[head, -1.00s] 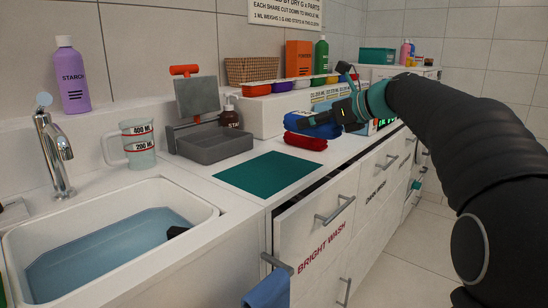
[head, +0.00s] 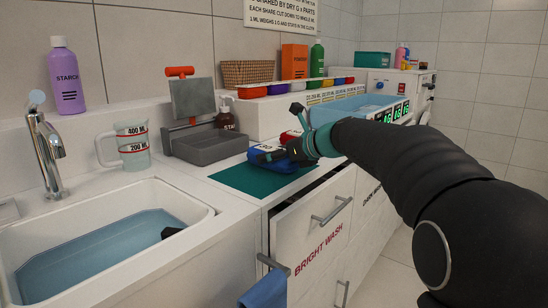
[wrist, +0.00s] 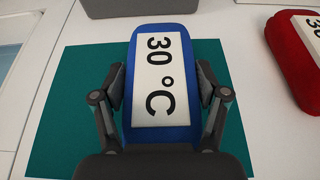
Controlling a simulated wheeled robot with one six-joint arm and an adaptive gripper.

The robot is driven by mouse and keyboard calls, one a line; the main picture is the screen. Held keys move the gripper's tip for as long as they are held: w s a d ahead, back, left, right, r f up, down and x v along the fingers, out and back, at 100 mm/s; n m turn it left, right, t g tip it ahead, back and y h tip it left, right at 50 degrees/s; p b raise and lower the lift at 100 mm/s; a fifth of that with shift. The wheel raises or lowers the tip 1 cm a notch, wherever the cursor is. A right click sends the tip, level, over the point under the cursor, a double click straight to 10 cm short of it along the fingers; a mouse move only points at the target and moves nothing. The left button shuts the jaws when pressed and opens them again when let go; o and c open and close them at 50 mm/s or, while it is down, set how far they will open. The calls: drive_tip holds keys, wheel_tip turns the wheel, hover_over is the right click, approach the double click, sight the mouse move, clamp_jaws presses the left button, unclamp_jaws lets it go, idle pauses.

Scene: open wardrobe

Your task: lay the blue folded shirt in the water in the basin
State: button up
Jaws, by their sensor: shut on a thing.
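The blue folded shirt (head: 280,160) carries a white label reading 30 °C, which shows in the wrist view (wrist: 158,75). My gripper (head: 285,152) is shut on the shirt, with one finger on each side of it. The shirt is over the green mat (head: 243,181); I cannot tell whether it touches the mat. The basin (head: 203,213) stands at the left of the head view, with blue water (head: 100,255) in it. A small dark object (head: 172,232) shows at the water's right edge.
A red folded item (wrist: 297,60) lies right of the mat. A grey tray scale (head: 210,147) stands behind the mat, and a measuring jug (head: 133,145) and tap (head: 47,155) stand behind the basin. The bright wash drawer (head: 315,225) is slightly open below the counter.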

drive_tip(key=shift+f, duration=0.15)
drive_tip(key=o, duration=1.2)
drive_tip(key=shift+c, duration=0.2)
drive_tip(key=shift+r, duration=0.25)
drive_tip(key=v, duration=1.2)
